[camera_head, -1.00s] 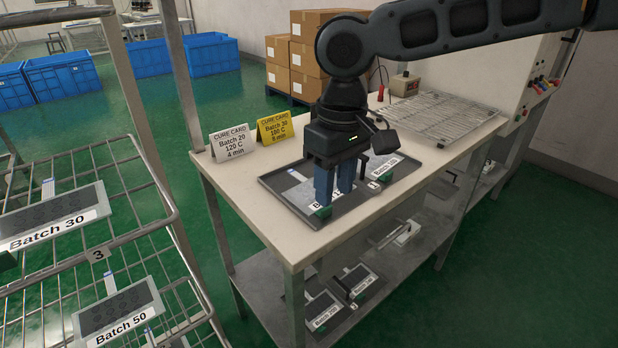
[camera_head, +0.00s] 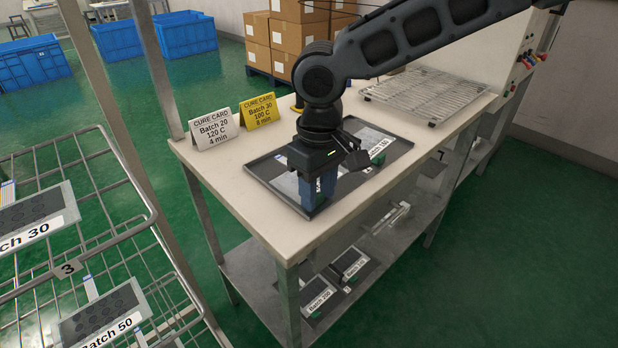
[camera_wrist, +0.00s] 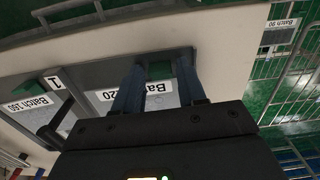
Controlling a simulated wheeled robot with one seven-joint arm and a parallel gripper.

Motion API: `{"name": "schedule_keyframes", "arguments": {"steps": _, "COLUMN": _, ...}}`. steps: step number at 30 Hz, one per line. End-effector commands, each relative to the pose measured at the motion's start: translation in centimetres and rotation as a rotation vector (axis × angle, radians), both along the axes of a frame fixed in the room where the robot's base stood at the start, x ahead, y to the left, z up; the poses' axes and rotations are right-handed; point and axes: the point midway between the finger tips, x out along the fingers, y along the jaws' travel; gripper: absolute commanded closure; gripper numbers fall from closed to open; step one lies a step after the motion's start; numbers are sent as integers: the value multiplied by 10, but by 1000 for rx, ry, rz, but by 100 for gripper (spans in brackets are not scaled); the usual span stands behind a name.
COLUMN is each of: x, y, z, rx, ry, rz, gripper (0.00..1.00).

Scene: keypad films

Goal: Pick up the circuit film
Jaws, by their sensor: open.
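A dark tray (camera_head: 265,172) lies on the bench top with two films in it. The film labelled Batch 20 (camera_head: 288,184) is at the tray's left side, mostly covered by my gripper in the head view; its label also shows in the wrist view (camera_wrist: 157,88). A second film (camera_head: 368,137), whose label seems to read Batch 160 or 180, lies to its right. My gripper (camera_head: 318,202) points down at the near edge of the Batch 20 film. In the wrist view its open blue fingers stand either side of a green tab (camera_wrist: 158,70). Contact cannot be told.
Two cure cards, white (camera_head: 210,130) and yellow (camera_head: 260,112), stand behind the tray. A wire rack (camera_head: 425,92) lies at the bench's far right. A wire shelf cart (camera_head: 95,200) with more films stands left. Further films (camera_head: 318,296) lie on the bench's lower shelf.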

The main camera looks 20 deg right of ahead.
Motion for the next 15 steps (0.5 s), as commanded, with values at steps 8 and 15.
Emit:
{"name": "schedule_keyframes", "arguments": {"steps": 8, "x": 0, "y": 0, "z": -1, "rx": 0, "ry": 0, "rz": 0, "gripper": 63}}
{"name": "schedule_keyframes", "arguments": {"steps": 15, "x": 0, "y": 0, "z": -1, "rx": 0, "ry": 0, "rz": 0, "gripper": 86}}
